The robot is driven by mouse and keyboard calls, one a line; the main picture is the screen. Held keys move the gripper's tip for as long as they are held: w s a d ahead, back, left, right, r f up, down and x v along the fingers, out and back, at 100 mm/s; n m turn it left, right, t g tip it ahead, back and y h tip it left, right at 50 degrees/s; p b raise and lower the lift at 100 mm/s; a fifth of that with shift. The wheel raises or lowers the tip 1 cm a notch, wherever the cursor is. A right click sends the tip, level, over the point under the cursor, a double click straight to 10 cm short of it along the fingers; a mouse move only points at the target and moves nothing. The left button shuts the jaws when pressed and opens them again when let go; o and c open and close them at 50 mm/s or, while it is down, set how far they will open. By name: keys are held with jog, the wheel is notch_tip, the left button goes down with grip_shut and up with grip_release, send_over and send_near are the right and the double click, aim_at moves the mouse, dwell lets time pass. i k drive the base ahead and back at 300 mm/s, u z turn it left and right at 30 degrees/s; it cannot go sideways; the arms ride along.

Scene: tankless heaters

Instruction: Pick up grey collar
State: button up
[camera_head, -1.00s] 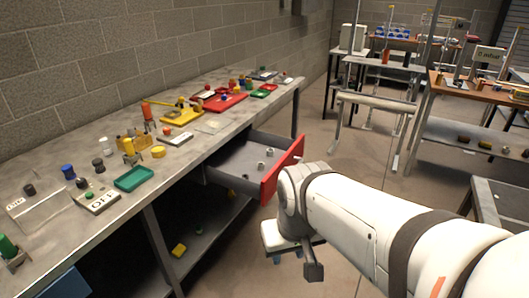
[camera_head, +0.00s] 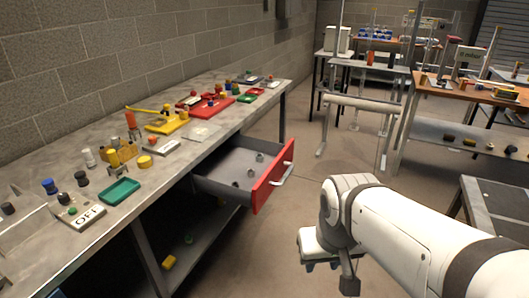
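Small grey ring-like parts lie in the open drawer under the left workbench. One grey collar (camera_head: 250,172) sits near the red front, another small grey part (camera_head: 259,157) lies farther back, and a third (camera_head: 236,184) lies nearer. They are too small to tell apart surely. The drawer (camera_head: 273,177) has a red front panel with a pale handle (camera_head: 283,174). My gripper (camera_head: 331,270) hangs to the right of and apart from the drawer, pointing down above the floor. Its fingers are partly seen and their opening is unclear. I see nothing held in it.
The workbench (camera_head: 205,142) carries a green tray (camera_head: 119,191), an OFF sign block (camera_head: 87,216), red trays and yellow fixtures. A shelf with a yellow block (camera_head: 169,262) is below. Racks and an orange-topped table (camera_head: 463,90) stand at right. Floor between is clear.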

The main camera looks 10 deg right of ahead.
aim_at(260, 156)
jog(key=u, duration=0.05)
jog(key=i, duration=1)
jog(key=z, duration=0.05)
